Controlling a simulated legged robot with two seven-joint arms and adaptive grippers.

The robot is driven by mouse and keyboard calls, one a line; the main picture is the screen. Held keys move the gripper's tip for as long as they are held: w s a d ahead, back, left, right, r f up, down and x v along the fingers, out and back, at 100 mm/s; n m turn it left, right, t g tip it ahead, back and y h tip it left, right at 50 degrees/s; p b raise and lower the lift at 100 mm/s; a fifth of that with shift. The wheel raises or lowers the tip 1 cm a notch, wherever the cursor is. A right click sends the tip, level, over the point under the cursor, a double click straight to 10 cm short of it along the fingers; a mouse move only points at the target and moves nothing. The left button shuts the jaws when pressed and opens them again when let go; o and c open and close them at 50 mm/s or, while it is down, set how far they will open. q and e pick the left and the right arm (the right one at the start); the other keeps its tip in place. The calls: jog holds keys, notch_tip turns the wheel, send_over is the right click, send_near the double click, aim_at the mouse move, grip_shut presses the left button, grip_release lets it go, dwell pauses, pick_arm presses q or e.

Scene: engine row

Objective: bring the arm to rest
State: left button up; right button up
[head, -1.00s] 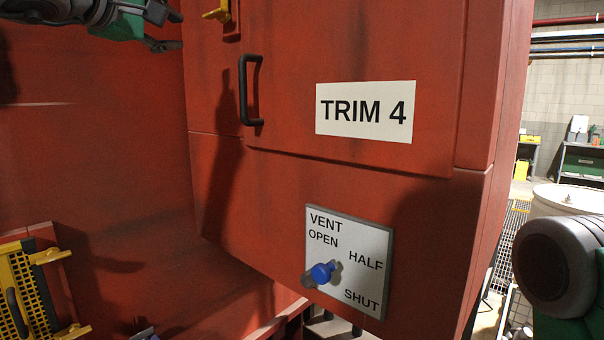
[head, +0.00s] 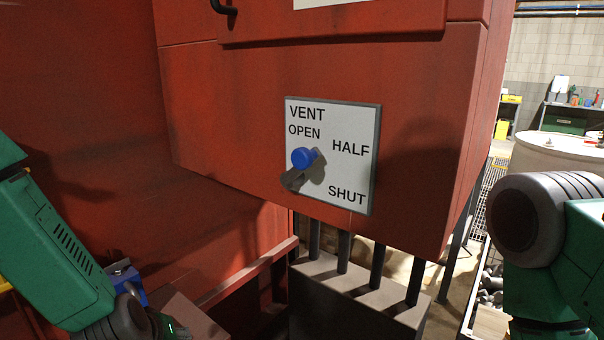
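My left arm (head: 55,250) comes in from the left and runs down to the bottom edge. Its gripper is not in view, so its fingers cannot be judged. My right arm (head: 545,225) shows at the right edge as a grey joint and green link. Its gripper is also out of view. The white vent plate (head: 350,175) on the red cabinet is marked OPEN, HALF and SHUT. Its lever with the blue knob (head: 302,158) sits just below the word OPEN. Neither arm touches the plate or lever.
The red cabinet (head: 420,120) stands close ahead, with dark posts (head: 378,270) and a grey block (head: 350,305) below it. A blue object (head: 124,280) lies low beside my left arm. A white drum (head: 560,155) stands behind my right arm.

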pick_arm(q)
jog(key=s+a+f+m+g+b, duration=0.1)
jog(key=s+f+m+g+b, duration=0.2)
jog(key=s+f, duration=0.8)
jog(key=s+a+f+m+g+b, duration=0.2)
jog(key=s+f, duration=0.9)
jog(key=s, duration=0.7)
jog(key=shift+a+f+m+g+b, duration=0.15)
jog(key=shift+a+m+g+b, duration=0.1)
jog(key=shift+m+g+b, duration=0.35)
jog(key=shift+w, duration=0.15)
